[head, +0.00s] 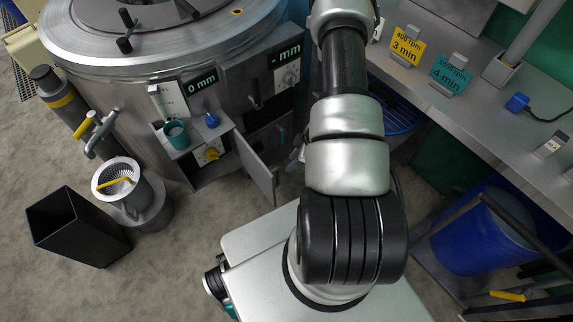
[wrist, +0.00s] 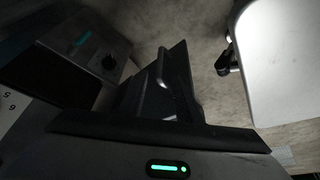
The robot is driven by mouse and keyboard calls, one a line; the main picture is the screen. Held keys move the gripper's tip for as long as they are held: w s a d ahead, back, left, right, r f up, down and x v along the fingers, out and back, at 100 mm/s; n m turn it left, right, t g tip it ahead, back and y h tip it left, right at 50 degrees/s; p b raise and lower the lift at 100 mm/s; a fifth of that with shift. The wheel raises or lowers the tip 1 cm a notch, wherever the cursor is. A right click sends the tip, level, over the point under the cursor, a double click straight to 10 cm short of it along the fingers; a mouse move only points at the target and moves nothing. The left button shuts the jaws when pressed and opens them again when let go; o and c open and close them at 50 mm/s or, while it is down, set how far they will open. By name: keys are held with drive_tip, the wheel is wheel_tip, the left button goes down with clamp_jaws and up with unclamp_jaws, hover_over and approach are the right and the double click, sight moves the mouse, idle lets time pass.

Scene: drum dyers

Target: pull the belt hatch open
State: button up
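In the head view, a grey metal door (head: 257,171) stands swung out from the drum machine's (head: 140,110) front, beside a compartment holding a yellow knob (head: 208,154). A dark recess shows to its right, partly behind my arm. I cannot tell which part is the belt hatch. In the wrist view, a dark panel (wrist: 178,85) with a pale bar handle (wrist: 161,68) stands out at an angle. My gripper (wrist: 160,135) shows as a dark edge and grey body with a green light below this panel. Its fingertips are not discernible; contact with the handle cannot be seen.
A teal cup (head: 176,134) stands on the machine's ledge. A strainer pot (head: 116,180) and black bin (head: 78,226) stand at left. A metal bench (head: 465,110) and blue barrel (head: 480,235) are at right. Floor is clear between bin and my base.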

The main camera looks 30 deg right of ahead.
drive_tip(key=shift+p+v, duration=0.3)
drive_tip(key=shift+v, duration=1.2)
drive_tip(key=w+d+r+m+t+h, duration=0.1)
drive_tip(key=w+d+r+h, duration=0.15)
drive_tip(key=r, duration=0.65)
drive_tip(key=w+d+r+m+h, duration=0.15)
drive_tip(key=w+r, duration=0.25)
drive_tip(key=r, duration=0.5)
drive_tip(key=w+d+r+m+t+h, duration=0.1)
drive_tip(key=w+r+m+h, duration=0.15)
drive_tip(key=r, duration=0.65)
drive_tip(key=s+a+r+m, duration=0.1)
drive_tip(key=s+a+r, duration=0.25)
drive_tip(key=r, duration=0.45)
drive_tip(key=s+a+r+m, duration=0.2)
drive_tip(key=s+a+r, duration=0.15)
drive_tip(key=r, duration=0.45)
drive_tip(key=s+a+r+m+y, duration=0.1)
drive_tip(key=s+a+r+y, duration=0.15)
drive_tip(key=s+a, duration=0.4)
drive_tip(key=s+a+r+m+y, duration=0.1)
drive_tip(key=s+a+r, duration=0.3)
drive_tip(key=s+a, duration=0.25)
wheel_tip(320, 180, up, 19)
drive_tip(key=p, duration=1.8)
drive_tip(key=shift+w+p, duration=0.2)
drive_tip(key=shift+p, duration=0.2)
